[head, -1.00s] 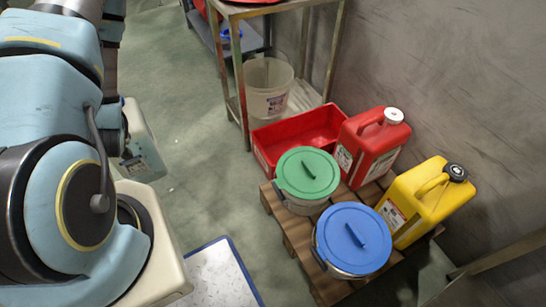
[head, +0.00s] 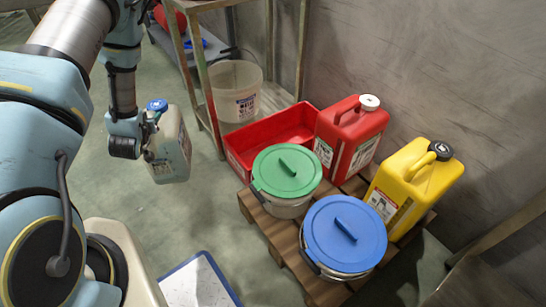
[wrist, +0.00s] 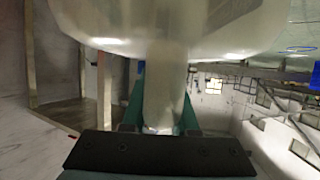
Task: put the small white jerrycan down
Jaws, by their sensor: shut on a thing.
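The small white jerrycan (head: 168,147) has a blue cap and a label on its side. It hangs upright in the air left of the pallet in the head view. My gripper (head: 150,118) is shut on its handle near the top. In the wrist view the pale jerrycan body (wrist: 160,25) fills the top, and its handle (wrist: 165,90) runs between my fingers. The underside of the jerrycan shows no contact with anything in the head view.
A wooden pallet (head: 284,243) bears a green-lidded pot (head: 287,172), a blue-lidded pot (head: 345,237), a red crate (head: 234,162), a red jerrycan (head: 350,137) and a yellow jerrycan (head: 415,185). A metal rack holds a white bucket (head: 236,90). A blue-edged plate (head: 198,282) lies on open floor.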

